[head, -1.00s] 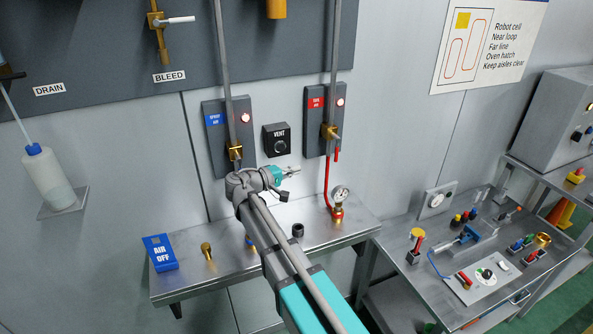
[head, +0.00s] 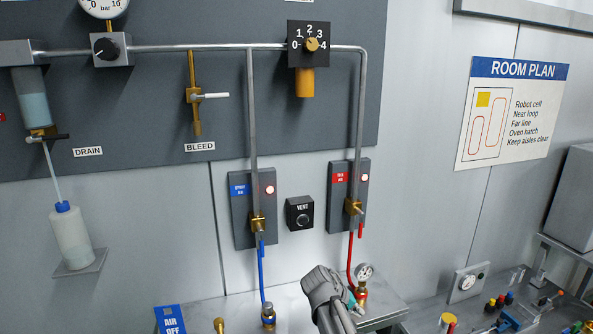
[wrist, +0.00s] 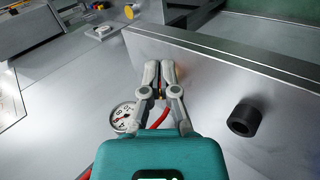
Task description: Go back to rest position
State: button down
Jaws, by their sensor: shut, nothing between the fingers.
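My gripper (wrist: 160,72) shows in the wrist view with its two fingers together and nothing between them. It hangs over the steel shelf (wrist: 205,105), and a pressure gauge (wrist: 122,115) with a red hose (wrist: 160,118) shows beyond and beside the fingers. In the head view my grey arm (head: 325,290) rises from the bottom edge in front of the shelf (head: 385,300). Only a bit of teal near the gauge (head: 364,272) shows there, and the fingers are not clear.
A black cylinder (wrist: 243,120) stands on the shelf right of my gripper. The wall carries a blue-label valve plate (head: 240,210), a VENT knob (head: 299,212) and a red-label valve plate (head: 338,190). A side bench (head: 430,318) with small parts stands right.

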jog(key=s+f+m+g+y+b, duration=0.2)
jog(key=s+f+y, duration=0.5)
jog(key=s, duration=0.5)
jog(key=shift+a+y, duration=0.15)
jog(key=shift+y, duration=0.35)
jog(key=shift+f, duration=0.1)
